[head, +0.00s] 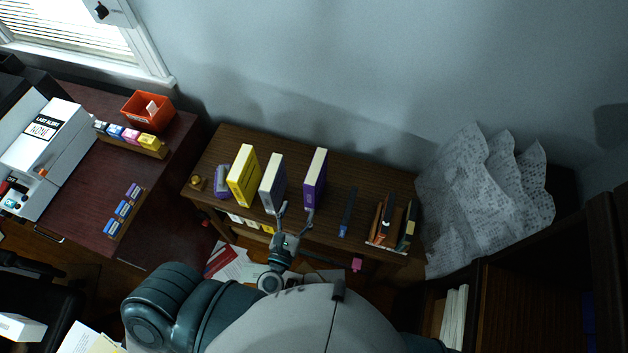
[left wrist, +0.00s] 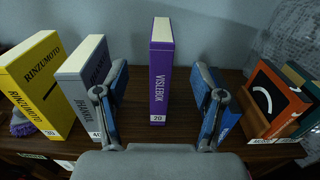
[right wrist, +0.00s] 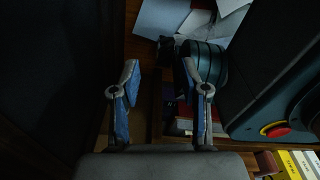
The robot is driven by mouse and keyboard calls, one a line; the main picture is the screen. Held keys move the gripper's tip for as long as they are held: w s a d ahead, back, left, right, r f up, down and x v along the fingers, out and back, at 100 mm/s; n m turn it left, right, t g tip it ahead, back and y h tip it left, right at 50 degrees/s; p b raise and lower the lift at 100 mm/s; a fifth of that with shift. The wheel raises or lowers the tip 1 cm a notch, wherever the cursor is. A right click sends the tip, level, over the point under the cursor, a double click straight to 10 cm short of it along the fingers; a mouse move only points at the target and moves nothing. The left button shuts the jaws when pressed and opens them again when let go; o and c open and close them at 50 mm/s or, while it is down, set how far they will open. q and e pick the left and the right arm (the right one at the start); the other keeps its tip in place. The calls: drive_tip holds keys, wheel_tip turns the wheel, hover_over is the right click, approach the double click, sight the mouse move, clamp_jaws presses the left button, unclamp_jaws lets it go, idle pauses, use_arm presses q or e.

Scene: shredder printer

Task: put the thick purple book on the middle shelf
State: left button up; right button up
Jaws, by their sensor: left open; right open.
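The thick purple book (head: 316,178), with a white top edge, stands upright on the brown wooden table (head: 215,160). In the left wrist view the book's spine (left wrist: 161,75) reads VISLEBOK and carries a 20 label. My left gripper (head: 296,212) is open at the table's front edge. Its fingers are spread to either side of the spine in its wrist view, with the book ahead between them; contact cannot be seen. My right gripper (right wrist: 160,82) is open and empty, low near the dark shelving. A dark bookcase (head: 530,290) is at the lower right; which shelf is the middle one is unclear.
A grey-white book (head: 272,183) and a yellow book (head: 243,177) stand left of the purple one. Papers (head: 232,262) lie on the floor. Crumpled printed sheets (head: 485,195) stand at right.

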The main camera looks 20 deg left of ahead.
sight(315, 170)
use_arm(q)
drive_tip(key=w+p, duration=0.1)
drive_tip(key=w, duration=0.2)
drive_tip(key=w+p, duration=0.1)
drive_tip(key=w, duration=0.2)
drive_tip(key=w+p, duration=0.1)
drive_tip(key=w, duration=0.1)
drive_tip(key=shift+w+d+r, duration=0.1)
drive_tip(key=shift+w+d, duration=0.15)
drive_tip(key=shift+w, duration=0.15)
drive_tip(key=shift+w+d+f+p, duration=0.1)
drive_tip(key=shift+w+f+p, duration=0.05)
drive_tip(key=shift+w, duration=0.85)
drive_tip(key=shift+w+d+f+p, duration=0.1)
drive_tip(key=shift+w+f, duration=0.05)
drive_tip(key=shift+w, duration=0.85)
drive_tip(key=shift+w+f+p, duration=0.15)
drive_tip(key=shift+w, duration=0.85)
drive_tip(key=shift+r, duration=0.1)
clamp_jaws()
use_arm(e)
drive_tip(key=r, duration=0.1)
drive_tip(key=s+r, duration=0.1)
drive_tip(key=r, duration=0.1)
drive_tip(key=shift+s+d+r, duration=0.2)
drive_tip(key=shift+s+r, duration=0.1)
drive_tip(key=shift+s, duration=0.05)
